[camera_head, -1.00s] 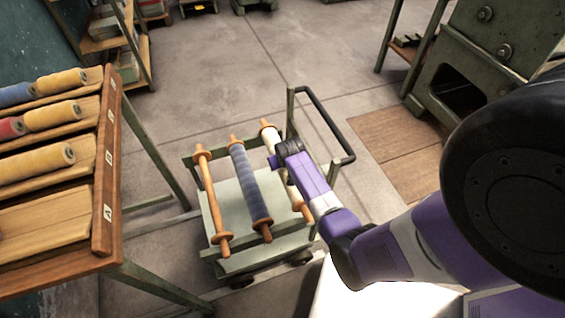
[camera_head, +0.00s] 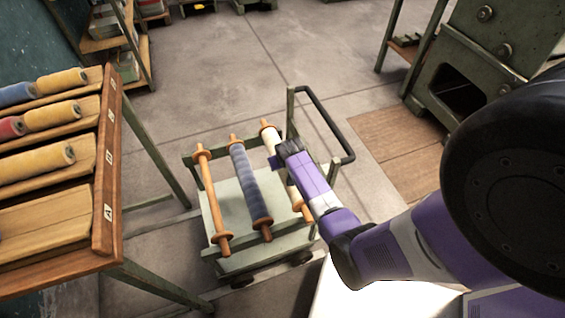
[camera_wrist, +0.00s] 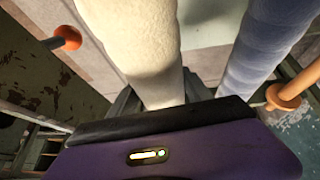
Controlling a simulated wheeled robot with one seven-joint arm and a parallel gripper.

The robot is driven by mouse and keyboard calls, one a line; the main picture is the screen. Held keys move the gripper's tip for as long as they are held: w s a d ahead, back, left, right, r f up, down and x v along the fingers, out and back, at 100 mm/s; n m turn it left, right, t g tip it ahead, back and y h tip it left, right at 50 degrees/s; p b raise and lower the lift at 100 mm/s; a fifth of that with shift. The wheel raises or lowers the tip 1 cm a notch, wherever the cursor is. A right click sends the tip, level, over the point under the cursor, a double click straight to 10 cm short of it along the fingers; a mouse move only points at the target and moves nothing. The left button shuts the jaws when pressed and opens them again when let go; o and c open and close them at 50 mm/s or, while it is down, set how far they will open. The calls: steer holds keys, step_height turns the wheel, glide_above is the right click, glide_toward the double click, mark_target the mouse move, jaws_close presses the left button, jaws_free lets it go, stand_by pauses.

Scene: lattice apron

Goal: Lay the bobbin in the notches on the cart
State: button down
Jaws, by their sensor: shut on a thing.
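The cream bobbin (camera_head: 268,135) with orange wooden ends lies along the right side of the green cart (camera_head: 232,262), parallel to the other bobbins. My gripper (camera_head: 282,161) is shut on it and hides its middle. Its lower orange end (camera_head: 306,212) shows beside my wrist. In the wrist view the cream winding (camera_wrist: 138,45) runs down to the jaws (camera_wrist: 155,104). Whether its ends rest in the notches cannot be told, as the notches are too small or covered. A blue bobbin (camera_head: 251,186) and a bare wooden bobbin (camera_head: 210,198) lie across the cart to its left.
The cart's black handle (camera_head: 328,122) stands close to the right of my gripper. A slanted wooden rack (camera_head: 107,165) with yellow, red and blue spools is at left. A green machine (camera_head: 490,65) stands at upper right. The floor behind the cart is clear.

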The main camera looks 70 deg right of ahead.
steer(key=shift+f+b, duration=1.05)
steer(key=shift+f, duration=0.6)
stand_by(0.8)
steer(key=c, duration=0.6)
jaws_free()
steer(key=shift+o, duration=1.1)
steer(key=shift+p+v, duration=0.9)
steer(key=shift+v, duration=3)
